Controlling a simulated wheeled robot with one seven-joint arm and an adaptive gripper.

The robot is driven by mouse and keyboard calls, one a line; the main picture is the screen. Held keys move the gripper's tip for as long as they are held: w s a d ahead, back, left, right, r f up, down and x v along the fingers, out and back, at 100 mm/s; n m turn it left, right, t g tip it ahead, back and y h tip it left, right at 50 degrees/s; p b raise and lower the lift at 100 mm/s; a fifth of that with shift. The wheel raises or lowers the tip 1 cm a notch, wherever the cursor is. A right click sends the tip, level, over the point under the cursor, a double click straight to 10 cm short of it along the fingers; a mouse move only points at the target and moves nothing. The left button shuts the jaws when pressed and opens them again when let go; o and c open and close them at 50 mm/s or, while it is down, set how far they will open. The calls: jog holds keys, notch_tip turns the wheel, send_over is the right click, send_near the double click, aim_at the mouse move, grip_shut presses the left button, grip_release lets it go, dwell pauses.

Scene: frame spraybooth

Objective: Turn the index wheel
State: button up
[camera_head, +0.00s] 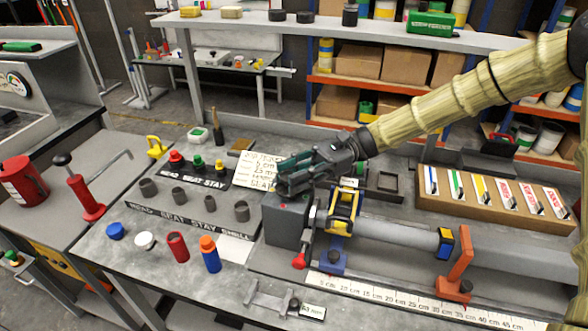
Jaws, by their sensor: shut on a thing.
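My gripper (286,178), with dark teal fingers, is at the top of a grey block (287,222) with a small red spot. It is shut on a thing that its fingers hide. I cannot make out the index wheel for certain. A yellow and black ring-shaped part (343,212) sits to the right of the block, around the near end of a grey tube (400,234), apart from the fingertips.
An orange stand (459,270) is by the tube, behind a scale strip (420,302). A cardboard tray (490,208) lies at the right. Red-handled tools are further left.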

jog(key=n+g+h, duration=0.3)
jog(key=n+g+h+p, duration=0.1)
jog(key=g+h, duration=0.1)
jog(key=shift+w+a+n, duration=0.25)
jog(key=shift+n, duration=0.05)
jog(key=shift+w+a+n+g+h+p, duration=0.1)
jog(key=shift+n+g+h+p, duration=0.15)
jog(key=shift+n+g+h, duration=0.8)
jog(key=shift+a+n+g+h+p, duration=0.1)
jog(key=shift+n+g+h+p, duration=0.2)
jog(key=shift+n+h, duration=1.3)
jog(key=shift+m+h, duration=0.25)
jog(key=shift+h, duration=0.5)
jog(key=o, duration=1)
jog(key=shift+r, duration=5)
jog(key=shift+c, duration=0.2)
